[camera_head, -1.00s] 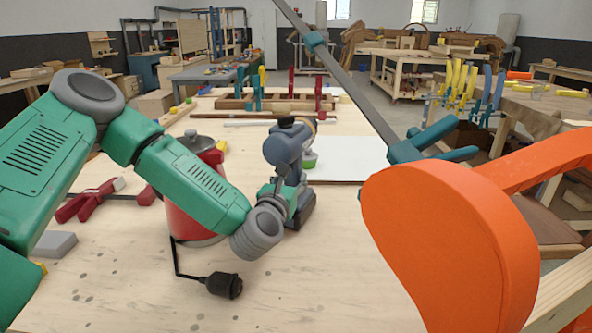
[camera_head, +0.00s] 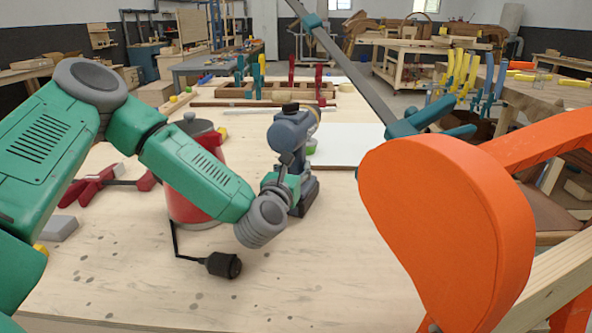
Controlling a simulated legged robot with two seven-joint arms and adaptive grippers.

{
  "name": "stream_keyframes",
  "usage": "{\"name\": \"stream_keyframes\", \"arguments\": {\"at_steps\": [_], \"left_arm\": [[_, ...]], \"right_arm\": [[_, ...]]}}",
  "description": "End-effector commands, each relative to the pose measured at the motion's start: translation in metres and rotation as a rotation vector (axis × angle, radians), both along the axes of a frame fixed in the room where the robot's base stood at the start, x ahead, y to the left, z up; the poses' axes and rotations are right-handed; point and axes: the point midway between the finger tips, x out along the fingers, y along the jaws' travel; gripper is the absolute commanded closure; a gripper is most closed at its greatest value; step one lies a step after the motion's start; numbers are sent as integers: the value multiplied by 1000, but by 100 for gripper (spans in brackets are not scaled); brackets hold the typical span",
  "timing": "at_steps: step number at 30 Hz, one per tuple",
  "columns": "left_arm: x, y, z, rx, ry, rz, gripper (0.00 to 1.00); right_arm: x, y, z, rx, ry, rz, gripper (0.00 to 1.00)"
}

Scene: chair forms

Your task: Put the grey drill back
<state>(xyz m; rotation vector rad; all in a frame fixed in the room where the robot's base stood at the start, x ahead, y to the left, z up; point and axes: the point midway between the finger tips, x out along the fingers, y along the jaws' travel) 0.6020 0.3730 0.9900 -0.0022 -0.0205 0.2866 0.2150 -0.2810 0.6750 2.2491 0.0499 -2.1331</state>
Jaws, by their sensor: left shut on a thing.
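The grey drill (camera_head: 290,135) is upright on the wooden workbench, a little right of the middle of my left arm's reach, with its dark base low near the tabletop. I cannot tell whether the base touches the bench. My left gripper (camera_head: 284,181) is at the drill's handle and shut on it. The wrist hides part of the gripper and the lower handle. My right gripper is not in view.
A red pot (camera_head: 186,205) with a grey lid stands just left of the drill. A black cylinder (camera_head: 223,264) lies in front. A large orange chair form (camera_head: 440,230) fills the right side. A white board (camera_head: 345,146) lies behind the drill.

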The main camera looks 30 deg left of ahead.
Motion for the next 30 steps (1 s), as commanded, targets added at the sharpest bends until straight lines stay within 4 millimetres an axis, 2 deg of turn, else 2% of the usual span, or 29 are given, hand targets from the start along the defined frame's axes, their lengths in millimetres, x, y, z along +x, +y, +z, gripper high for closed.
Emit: {"name": "stream_keyframes", "arguments": {"at_steps": [1, 3, 4, 5, 6, 16, 22, 30], "left_arm": [[-3, 4, -13, -2, 25, 7, 100], [-3, 3, -13, -3, 26, 6, 100], [-4, 4, -17, -3, 38, 5, 60], [-4, 3, -17, -2, 39, 5, 49], [-4, 3, -17, -3, 37, 5, 46], [-4, 2, -9, -2, 23, 3, 46], [-3, 0, 9, 1, 21, 2, 46], [-66, -18, 1, -5, 23, 0, 46]], "right_arm": [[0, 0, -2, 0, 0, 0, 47], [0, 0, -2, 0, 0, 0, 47], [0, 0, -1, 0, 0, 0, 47], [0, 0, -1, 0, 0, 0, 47], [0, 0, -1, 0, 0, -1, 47], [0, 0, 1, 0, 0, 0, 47], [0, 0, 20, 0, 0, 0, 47], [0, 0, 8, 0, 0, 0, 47]]}}
